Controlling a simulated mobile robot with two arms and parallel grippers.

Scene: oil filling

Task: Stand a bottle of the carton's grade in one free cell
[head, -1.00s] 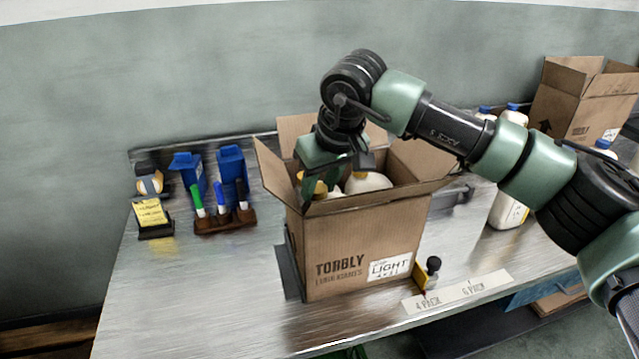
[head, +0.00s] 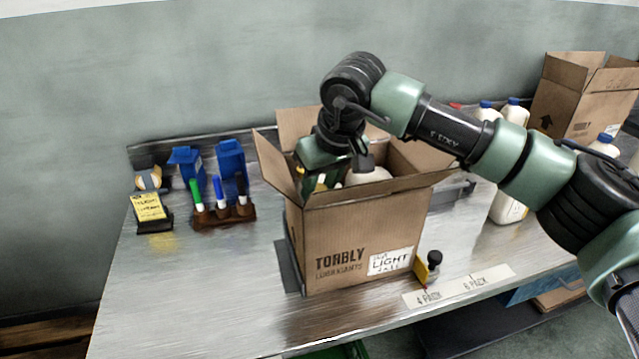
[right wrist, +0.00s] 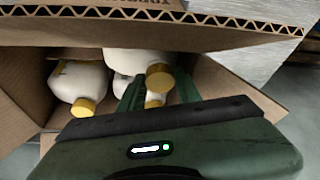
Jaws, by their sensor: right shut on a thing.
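The open cardboard carton (head: 350,245) stands on the bench, its front label (head: 390,262) reading LIGHT. My right gripper (head: 322,175) reaches down inside it. In the right wrist view, the right gripper (right wrist: 157,88) is shut on a white bottle with a yellow cap (right wrist: 153,100), lowered among the carton walls. Another white yellow-capped bottle (right wrist: 80,82) is to the left in the carton, and a further one (right wrist: 135,62) is close beside the held bottle. The carton floor and the held bottle's base are hidden. My left gripper is not in view.
Blue-capped white bottles (head: 512,112) and a second open carton (head: 582,100) stand at the right. A marker holder (head: 225,217), blue boxes (head: 230,160) and a yellow note block (head: 149,208) are at the left. A strip (head: 458,287) marks the front edge. The left front bench is clear.

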